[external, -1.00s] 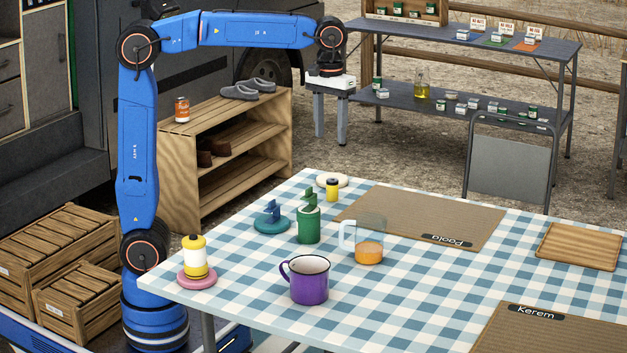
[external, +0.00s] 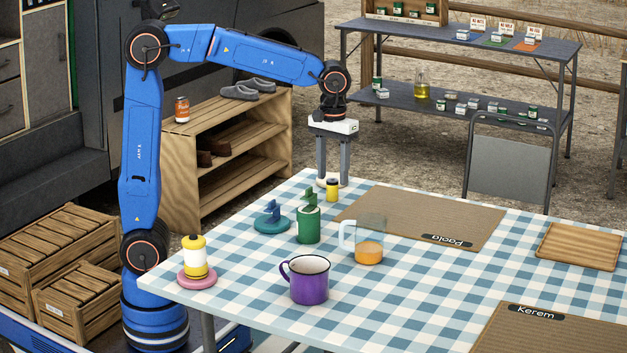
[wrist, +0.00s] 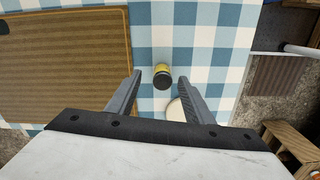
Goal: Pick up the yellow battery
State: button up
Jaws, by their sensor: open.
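The yellow battery (external: 332,190) is a small upright cylinder with a dark top, standing on the checked tablecloth near the table's far left corner. In the wrist view the battery (wrist: 162,75) shows beyond the fingertips, roughly in line with the gap between them. My gripper (external: 333,182) is open and empty, pointing down, with its fingers above and around the far side of the battery. In the wrist view my gripper (wrist: 160,82) has both fingers apart with nothing between them.
A white disc (wrist: 176,110) lies beside the battery, partly hidden by a finger. A green canister (external: 308,225), a glass jug with orange liquid (external: 369,252), a purple mug (external: 309,285) and a yellow-white lantern (external: 195,258) stand nearby. A brown placemat (external: 415,215) lies right of the battery.

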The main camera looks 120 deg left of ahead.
aim_at(333, 179)
jog(key=shift+s+a+f, duration=0.1)
jog(key=shift+a+f, duration=0.05)
jog(key=shift+f, duration=1.2)
jog(key=shift+s+a+f, duration=0.1)
jog(key=shift+a+f, duration=0.05)
jog(key=shift+f, duration=1.15)
grip_shut()
